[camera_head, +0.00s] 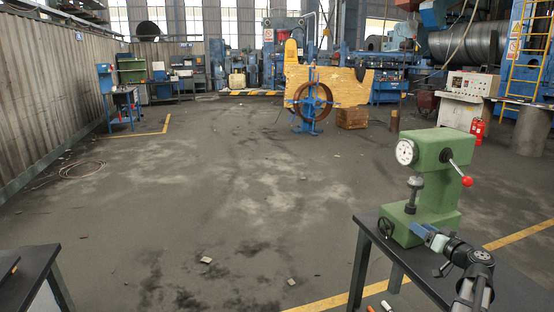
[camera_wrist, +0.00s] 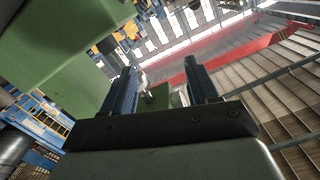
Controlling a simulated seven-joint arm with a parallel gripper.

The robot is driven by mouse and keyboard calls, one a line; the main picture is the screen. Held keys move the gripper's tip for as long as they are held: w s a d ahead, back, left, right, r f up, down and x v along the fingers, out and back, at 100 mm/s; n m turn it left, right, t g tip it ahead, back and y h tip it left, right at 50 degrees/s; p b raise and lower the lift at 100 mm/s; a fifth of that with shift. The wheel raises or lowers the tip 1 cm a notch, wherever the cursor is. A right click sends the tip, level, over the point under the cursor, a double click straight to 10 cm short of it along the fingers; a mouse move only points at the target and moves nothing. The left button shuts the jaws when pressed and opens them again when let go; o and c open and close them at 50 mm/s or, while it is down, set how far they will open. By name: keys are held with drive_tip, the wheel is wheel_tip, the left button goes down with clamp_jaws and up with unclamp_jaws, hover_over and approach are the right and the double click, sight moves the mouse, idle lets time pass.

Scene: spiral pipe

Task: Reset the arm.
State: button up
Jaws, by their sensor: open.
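My gripper (camera_head: 420,231) is at the lower right of the head view, beside the base of a green bench tester (camera_head: 432,180). In the wrist view, my gripper (camera_wrist: 162,88) has its two dark fingers apart. A small grey-green piece (camera_wrist: 158,97) shows between the fingers; I cannot tell whether it is touched. The green body of the tester (camera_wrist: 60,60) fills the upper left of the wrist view, very close. The tester has a white dial, a red-knobbed lever and a black handwheel. Whether the fingers touch the base is unclear.
The tester stands on a dark table (camera_head: 480,285) at the lower right. Another dark table (camera_head: 30,265) is at the lower left. Open concrete floor (camera_head: 210,190) lies between. The wrist view shows a red roof beam (camera_wrist: 230,42).

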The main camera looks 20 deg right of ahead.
drive_tip(key=w+a+f+n+g+y, duration=0.1)
drive_tip(key=w+a+f+g+y, duration=0.3)
drive_tip(key=a+f, duration=0.65)
drive_tip(key=w+a+f+g, duration=0.3)
drive_tip(key=w+a+f, duration=0.3)
drive_tip(key=a, duration=0.7)
drive_tip(key=s+a+f+n+g, duration=0.1)
drive_tip(key=s+a+f+g, duration=0.25)
drive_tip(key=a+f, duration=0.6)
drive_tip(key=s+a+f+n+g, duration=0.15)
drive_tip(key=a+f+g, duration=0.35)
drive_tip(key=a, duration=0.7)
drive_tip(key=s+a+f+g+h, duration=0.2)
drive_tip(key=s+a+f+h, duration=0.2)
drive_tip(key=s+a+f, duration=0.35)
drive_tip(key=s+f+g, duration=0.3)
drive_tip(key=s+f, duration=0.6)
drive_tip(key=s, duration=0.6)
drive_tip(key=s+f+g, duration=0.3)
drive_tip(key=s+f, duration=0.7)
drive_tip(key=s, duration=0.4)
drive_tip(key=shift+s+f, duration=0.15)
drive_tip(key=shift+s, duration=0.25)
drive_tip(key=shift+a+g, duration=0.1)
drive_tip(key=shift+g, duration=0.15)
